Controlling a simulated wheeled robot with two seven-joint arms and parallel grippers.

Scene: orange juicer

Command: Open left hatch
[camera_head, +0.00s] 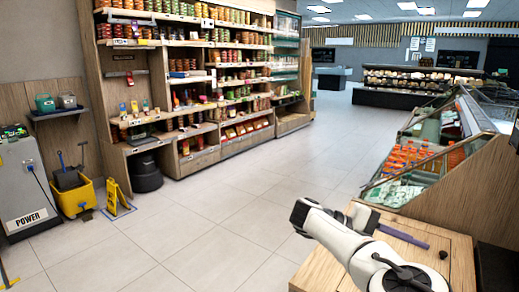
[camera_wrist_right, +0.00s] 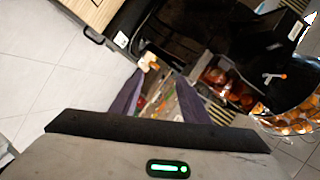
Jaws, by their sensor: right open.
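My right gripper (camera_head: 418,244) is above the wooden counter at the bottom right of the head view, with its purple fingers pointing right. In the right wrist view its two purple fingers (camera_wrist_right: 160,77) are apart, with nothing clearly held between them. A dark machine (camera_wrist_right: 215,30), apparently the juicer, lies beyond the fingertips. A clear section with orange-red fruit (camera_wrist_right: 228,84) shows to the right of the fingers. I cannot single out the left hatch; the machine is dark and partly cut off. My left gripper is in neither view.
The wooden counter (camera_head: 461,262) is at the lower right, beside a glass-topped display case (camera_head: 405,190). A basket of oranges (camera_wrist_right: 296,122) is at the wrist view's right.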

